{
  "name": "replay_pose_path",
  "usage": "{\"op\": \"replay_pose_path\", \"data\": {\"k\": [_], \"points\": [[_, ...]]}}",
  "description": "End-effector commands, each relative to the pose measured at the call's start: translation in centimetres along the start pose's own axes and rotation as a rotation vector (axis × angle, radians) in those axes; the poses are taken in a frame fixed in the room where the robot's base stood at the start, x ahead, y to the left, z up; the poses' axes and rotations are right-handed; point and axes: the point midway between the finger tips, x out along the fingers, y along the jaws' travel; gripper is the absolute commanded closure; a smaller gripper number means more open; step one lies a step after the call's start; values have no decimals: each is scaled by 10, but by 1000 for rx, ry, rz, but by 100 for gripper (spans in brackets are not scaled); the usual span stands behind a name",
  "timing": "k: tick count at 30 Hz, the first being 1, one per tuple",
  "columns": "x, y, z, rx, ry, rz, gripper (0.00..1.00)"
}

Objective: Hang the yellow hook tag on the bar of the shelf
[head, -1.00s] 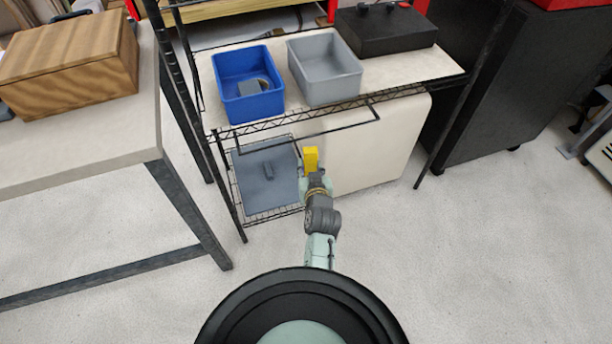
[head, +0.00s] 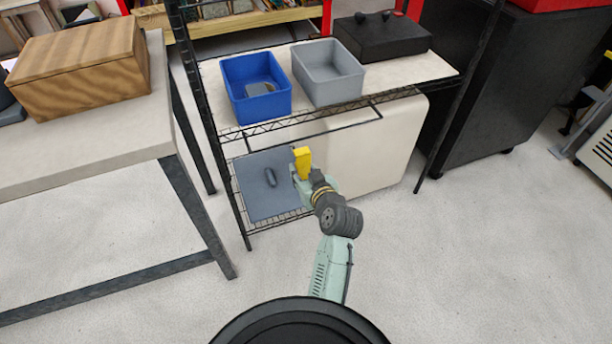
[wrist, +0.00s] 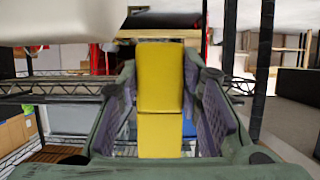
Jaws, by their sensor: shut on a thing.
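The yellow hook tag (head: 302,161) is a bright yellow block in the head view, held up in front of the shelf. My gripper (head: 301,174) is shut on it. In the wrist view the tag (wrist: 160,80) sits between the two fingers of my gripper (wrist: 160,105); its hook cannot be made out. The bar (head: 345,127) is a thin black rod below the front edge of the upper shelf (head: 425,67). The tag's top shows just below the bar in the head view. The two look apart there, but their distance in depth cannot be told.
A blue bin (head: 256,111), a grey bin (head: 330,91) and a black box (head: 385,38) stand on the upper shelf. A dark grey lidded thing (head: 262,198) is on the lower rack, behind my gripper. A table (head: 80,148) with a wooden box (head: 80,68) stands left. Floor in front is clear.

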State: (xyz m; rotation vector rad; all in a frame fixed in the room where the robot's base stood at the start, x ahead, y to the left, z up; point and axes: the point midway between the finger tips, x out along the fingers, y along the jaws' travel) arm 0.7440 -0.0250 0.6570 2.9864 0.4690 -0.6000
Motion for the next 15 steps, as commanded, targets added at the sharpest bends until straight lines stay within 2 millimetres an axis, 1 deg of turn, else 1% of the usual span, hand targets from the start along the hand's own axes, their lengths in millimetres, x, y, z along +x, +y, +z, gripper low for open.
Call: {"op": "replay_pose_path", "data": {"k": [1,15], "points": [[4,0,-3,-2,2,-1,91],[39,0,-17,-2,1,1,91]]}}
